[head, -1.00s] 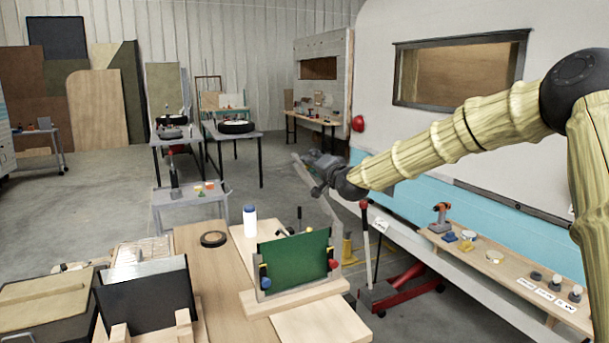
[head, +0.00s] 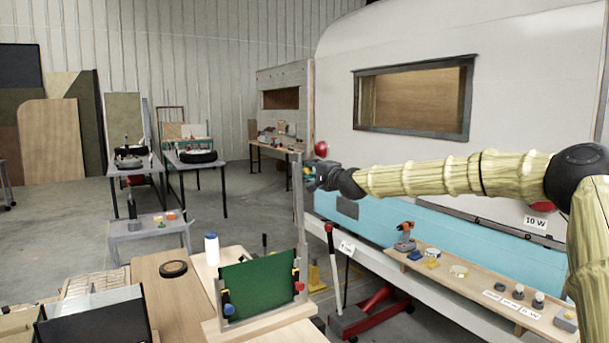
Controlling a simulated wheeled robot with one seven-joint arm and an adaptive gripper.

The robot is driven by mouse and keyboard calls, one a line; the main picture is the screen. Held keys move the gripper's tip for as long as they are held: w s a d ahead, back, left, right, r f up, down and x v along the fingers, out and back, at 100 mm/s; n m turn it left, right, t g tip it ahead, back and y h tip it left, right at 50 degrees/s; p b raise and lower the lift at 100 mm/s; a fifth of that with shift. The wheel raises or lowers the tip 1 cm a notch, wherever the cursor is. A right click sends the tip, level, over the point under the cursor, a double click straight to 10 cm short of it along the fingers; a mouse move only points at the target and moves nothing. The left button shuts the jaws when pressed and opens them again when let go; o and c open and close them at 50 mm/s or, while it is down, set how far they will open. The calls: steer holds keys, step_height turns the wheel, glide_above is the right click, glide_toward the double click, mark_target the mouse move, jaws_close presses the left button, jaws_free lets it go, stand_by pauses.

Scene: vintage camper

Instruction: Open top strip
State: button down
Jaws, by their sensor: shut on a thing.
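A green panel (head: 258,285) stands upright in a small frame with blue and red knobs, on a wooden base (head: 262,320) at the front of the bench. A long narrow grey strip (head: 300,222), which looks like the top strip, rises nearly upright from the frame's right side. My gripper (head: 311,176) is at the strip's upper part, on its right side, and is shut on it. Small yellow and blue-green bits show at the fingertips. The exact contact is too small to see clearly.
A white bottle (head: 211,249) and a black ring (head: 173,268) are on the bench behind the panel. The camper side (head: 450,240) and a shelf (head: 470,285) with a drill (head: 405,235) lie to the right. A red jack (head: 375,310) is on the floor.

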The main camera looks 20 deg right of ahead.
steer(key=shift+d, duration=0.2)
stand_by(0.3)
steer(key=c, duration=1.1)
jaws_free()
steer(key=shift+w, duration=0.1)
steer(key=shift+c, duration=0.2)
steer(key=s+d, duration=0.2)
steer(key=s, duration=1)
steer(key=shift+d, duration=0.2)
steer(key=shift+f, duration=0.1)
